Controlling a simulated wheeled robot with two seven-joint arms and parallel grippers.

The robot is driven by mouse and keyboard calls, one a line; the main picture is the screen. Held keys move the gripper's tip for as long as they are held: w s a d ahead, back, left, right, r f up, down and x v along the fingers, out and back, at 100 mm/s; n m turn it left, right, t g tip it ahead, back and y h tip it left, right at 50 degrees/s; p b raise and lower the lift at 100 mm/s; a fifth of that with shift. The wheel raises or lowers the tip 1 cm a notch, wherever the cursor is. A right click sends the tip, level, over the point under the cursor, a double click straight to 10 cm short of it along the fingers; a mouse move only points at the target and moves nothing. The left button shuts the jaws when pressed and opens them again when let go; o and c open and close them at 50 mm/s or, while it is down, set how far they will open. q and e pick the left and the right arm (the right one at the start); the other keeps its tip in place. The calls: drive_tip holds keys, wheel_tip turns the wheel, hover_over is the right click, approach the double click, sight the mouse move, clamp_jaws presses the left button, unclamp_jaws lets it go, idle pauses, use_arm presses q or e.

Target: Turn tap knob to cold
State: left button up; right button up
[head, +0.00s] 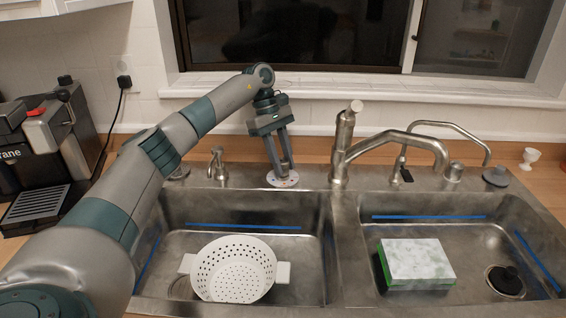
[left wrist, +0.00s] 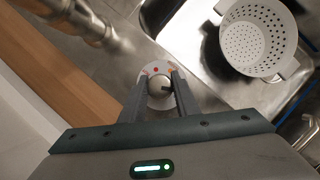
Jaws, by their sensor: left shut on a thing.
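In the head view only the knob's white plate (head: 283,180) shows, on the sink's back rim left of the tap; my fingers hide the knob. My left gripper (head: 283,170) reaches down from above and is shut on the knob; its two fingers also show in the left wrist view (left wrist: 160,80). The metal tap (head: 343,145) stands just right of the gripper. My right gripper is not in view.
A white colander (head: 236,270) is in the left basin and a green-and-white sponge (head: 417,262) in the right basin. A soap dispenser (head: 217,162) stands left of the knob. A coffee machine (head: 45,150) stands at far left. The window sill (head: 330,90) is behind.

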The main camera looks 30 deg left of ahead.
use_arm(q)
drive_tip(key=shift+r, duration=0.1)
drive_tip(key=o, duration=1)
drive_tip(key=shift+o, duration=0.2)
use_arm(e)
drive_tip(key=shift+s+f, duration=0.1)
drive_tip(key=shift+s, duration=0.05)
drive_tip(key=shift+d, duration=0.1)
use_arm(q)
drive_tip(key=shift+a+r, duration=0.25)
drive_tip(key=shift+r, duration=0.15)
drive_tip(key=v, duration=1.6)
drive_tip(key=shift+r, duration=0.25)
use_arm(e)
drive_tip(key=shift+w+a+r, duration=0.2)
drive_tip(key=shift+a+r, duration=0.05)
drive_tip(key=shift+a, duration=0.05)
